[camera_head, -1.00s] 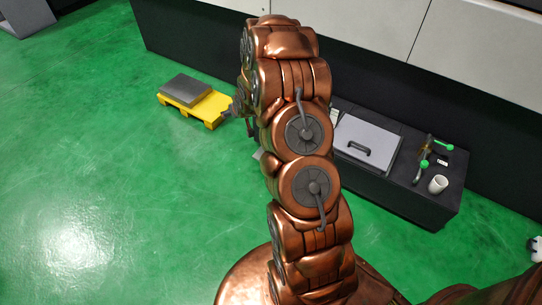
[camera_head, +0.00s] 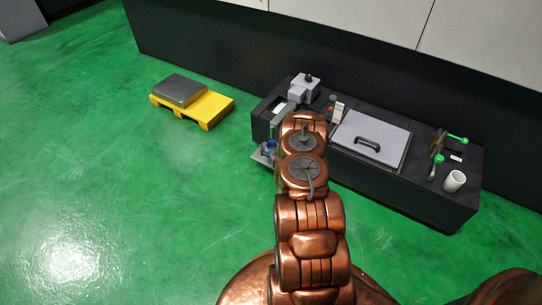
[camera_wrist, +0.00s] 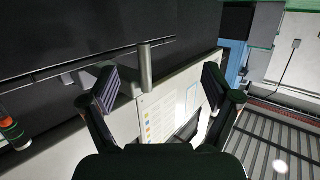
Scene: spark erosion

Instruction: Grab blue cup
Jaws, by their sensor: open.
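A small blue object (camera_head: 270,147), which looks like the blue cup, sits on a low ledge at the front left of the dark bench (camera_head: 405,193), just left of my arm. It is small in the head view, and my arm is close beside it. In the wrist view I cannot make out the cup. My gripper (camera_wrist: 163,85) is open there, its two dark fingers spread apart with nothing held between them. A metal post (camera_wrist: 145,67) and a pale labelled panel (camera_wrist: 160,113) show beyond the fingers. In the head view the gripper is hidden behind my arm.
A grey lidded box (camera_head: 372,138) lies on the bench. Right of it are a green-handled device (camera_head: 438,150) and a white cup (camera_head: 455,181). A grey machine (camera_head: 304,88) stands at the bench's left end. A yellow pallet (camera_head: 208,108) is on the open green floor.

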